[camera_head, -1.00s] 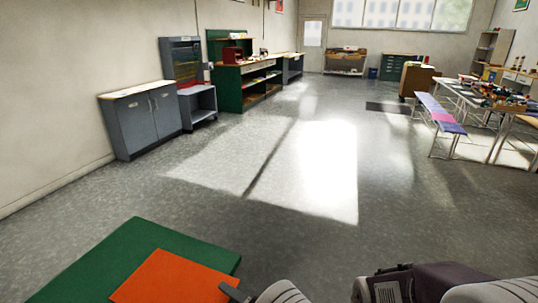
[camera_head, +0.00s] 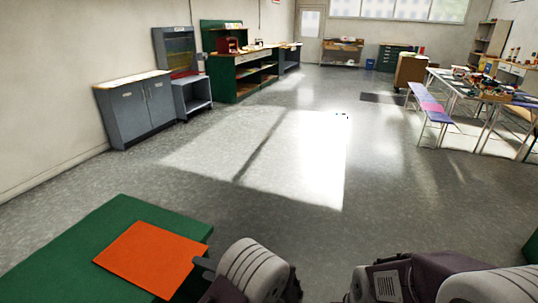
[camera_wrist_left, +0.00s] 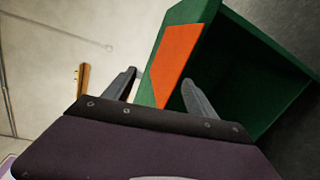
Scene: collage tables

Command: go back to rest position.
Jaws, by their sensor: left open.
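An orange sheet (camera_head: 151,259) lies flat on top of a green table (camera_head: 57,258) at the bottom left of the head view. My left gripper (camera_head: 205,267) is beside the sheet's right edge in the picture, mostly hidden behind my own arm. In the left wrist view my left gripper (camera_wrist_left: 160,78) is open, with its two fingers apart and nothing between them. The orange sheet (camera_wrist_left: 178,55) and the green table (camera_wrist_left: 252,60) show beyond the fingers there. My right arm shows at the bottom right, but its gripper is out of sight.
A grey cabinet (camera_head: 137,108) stands along the left wall, with a grey shelf unit (camera_head: 190,95) and a green workbench (camera_head: 236,80) behind it. A table with clutter (camera_head: 475,85) and a bench (camera_head: 430,104) stand at the right. The middle floor is open.

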